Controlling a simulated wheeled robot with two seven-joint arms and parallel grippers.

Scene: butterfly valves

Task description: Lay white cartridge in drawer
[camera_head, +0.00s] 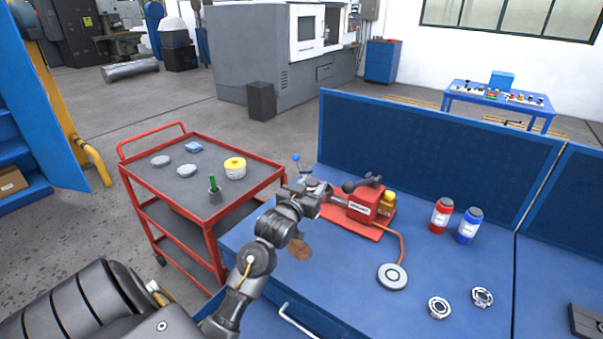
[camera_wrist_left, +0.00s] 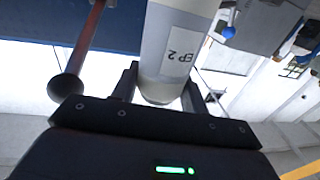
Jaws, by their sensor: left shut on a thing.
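A pale cylindrical cartridge (camera_wrist_left: 172,50) with a white label reading "EP 2" upside down is between the fingers of my left gripper in the left wrist view (camera_wrist_left: 160,92). The gripper is shut on it. In the head view my left gripper (camera_head: 303,192) is above the blue bench, near the left end of the red device (camera_head: 365,205). The cartridge is hard to make out there, mostly hidden by the gripper. A drawer handle (camera_head: 290,318) shows at the bench's front edge; I cannot tell whether the drawer is open. My right gripper is out of view.
A red cart (camera_head: 210,235) with discs and a yellow-lidded tub (camera_head: 235,167) stands left. On the bench (camera_head: 340,290) are a red bottle (camera_head: 440,216), a blue bottle (camera_head: 468,226), a round grey pad (camera_head: 392,276) and metal rings (camera_head: 438,307). A dark lever ball (camera_wrist_left: 66,88) shows near the gripper.

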